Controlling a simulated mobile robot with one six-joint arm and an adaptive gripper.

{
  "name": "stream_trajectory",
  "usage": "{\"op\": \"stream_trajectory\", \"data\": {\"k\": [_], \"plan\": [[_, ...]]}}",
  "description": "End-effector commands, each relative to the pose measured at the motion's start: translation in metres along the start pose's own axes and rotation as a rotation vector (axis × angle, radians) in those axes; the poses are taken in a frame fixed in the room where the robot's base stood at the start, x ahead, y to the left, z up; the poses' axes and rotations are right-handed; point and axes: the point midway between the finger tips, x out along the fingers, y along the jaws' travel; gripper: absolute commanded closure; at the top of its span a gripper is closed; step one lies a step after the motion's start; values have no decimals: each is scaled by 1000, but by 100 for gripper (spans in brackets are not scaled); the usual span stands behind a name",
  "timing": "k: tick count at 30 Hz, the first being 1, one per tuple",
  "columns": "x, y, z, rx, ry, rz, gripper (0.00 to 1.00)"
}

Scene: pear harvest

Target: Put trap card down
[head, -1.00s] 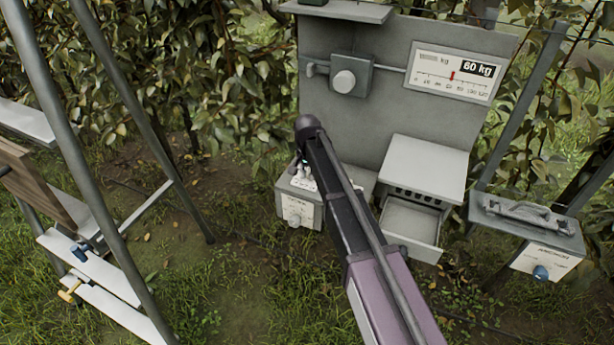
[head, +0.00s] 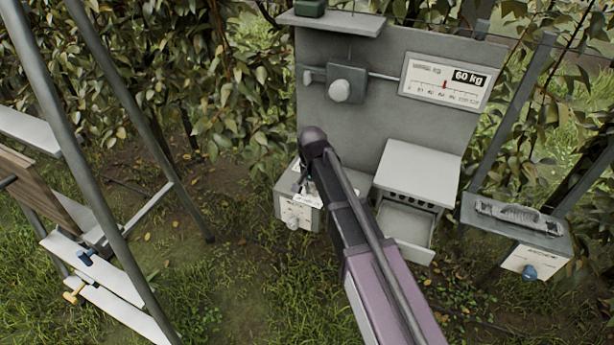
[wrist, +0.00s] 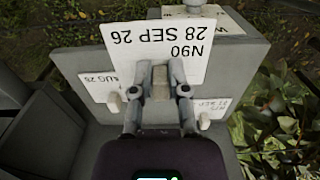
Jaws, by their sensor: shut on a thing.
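The trap card (wrist: 155,45) is white and shows "N90" and "28 SEP 26" upside down in the wrist view. My gripper (wrist: 160,78) is shut on a small beige tab at the card's near edge. The card is over the grey box (wrist: 80,48), and I cannot tell whether it touches the top. In the head view my gripper is largely hidden behind my arm, above the left grey box (head: 290,212) under the panel.
Other dated cards (wrist: 95,88) lie on the grey box, beside pale pegs (wrist: 204,121). A cabinet with an open drawer (head: 405,222) stands to its right, then another grey box (head: 515,240). Ladder legs (head: 140,120) stand at left.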

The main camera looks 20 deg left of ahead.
Motion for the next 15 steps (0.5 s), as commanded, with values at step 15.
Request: {"op": "stream_trajectory", "data": {"k": [15], "plan": [[-6, 39, 54, 0, 0, 0, 100]]}}
